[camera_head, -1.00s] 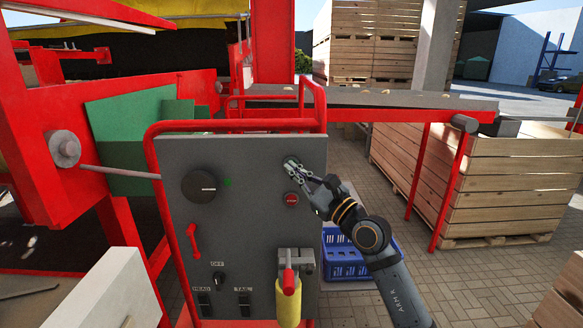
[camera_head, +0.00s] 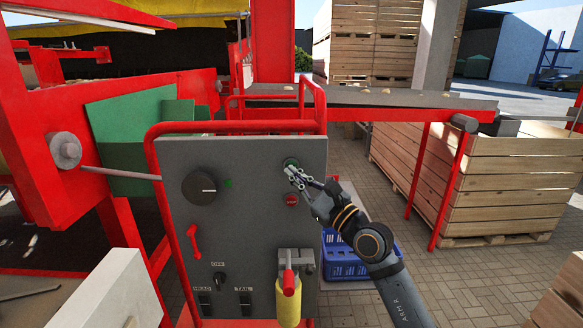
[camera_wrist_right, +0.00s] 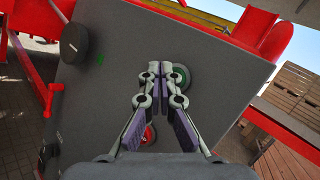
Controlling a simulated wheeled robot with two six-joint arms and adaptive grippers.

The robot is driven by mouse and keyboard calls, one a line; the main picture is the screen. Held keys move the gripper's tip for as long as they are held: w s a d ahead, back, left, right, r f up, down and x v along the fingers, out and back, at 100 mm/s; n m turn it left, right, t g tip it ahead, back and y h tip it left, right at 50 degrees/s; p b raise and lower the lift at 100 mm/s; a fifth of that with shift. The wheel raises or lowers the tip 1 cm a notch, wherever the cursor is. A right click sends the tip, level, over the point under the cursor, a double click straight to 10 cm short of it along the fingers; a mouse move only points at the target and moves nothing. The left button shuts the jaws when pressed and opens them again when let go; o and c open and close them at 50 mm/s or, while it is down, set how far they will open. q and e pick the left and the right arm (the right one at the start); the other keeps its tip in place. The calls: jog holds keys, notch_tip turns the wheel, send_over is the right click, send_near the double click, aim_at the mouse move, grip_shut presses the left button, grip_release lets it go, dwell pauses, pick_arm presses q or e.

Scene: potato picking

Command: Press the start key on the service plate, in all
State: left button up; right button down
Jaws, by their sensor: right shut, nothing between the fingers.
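The grey service plate (camera_head: 240,235) stands upright in a red tube frame. A green round key (camera_head: 289,162) sits at its upper right; in the right wrist view the green key (camera_wrist_right: 180,76) shows partly behind the fingertips. A red key (camera_head: 292,200) sits below it, and in the right wrist view the red key (camera_wrist_right: 149,133) shows between the fingers. My right gripper (camera_head: 291,171) is shut and empty, its tips just beside and below the green key. I cannot tell whether they touch the plate. My left gripper is not in view.
The plate also carries a black dial (camera_head: 199,187), a red lever (camera_head: 194,243), switches marked HEAD and TAIL, and a yellow-handled part (camera_head: 288,300) at lower right. A blue crate (camera_head: 345,263) lies behind the plate. Wooden crates (camera_head: 500,185) stand to the right.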

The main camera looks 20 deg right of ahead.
jog(key=s+p, duration=0.1)
jog(key=s, duration=0.1)
jog(key=s+a+p, duration=0.1)
jog(key=s+p, duration=0.1)
jog(key=shift+s+a, duration=0.2)
jog(key=shift+s, duration=0.2)
dwell(0.4)
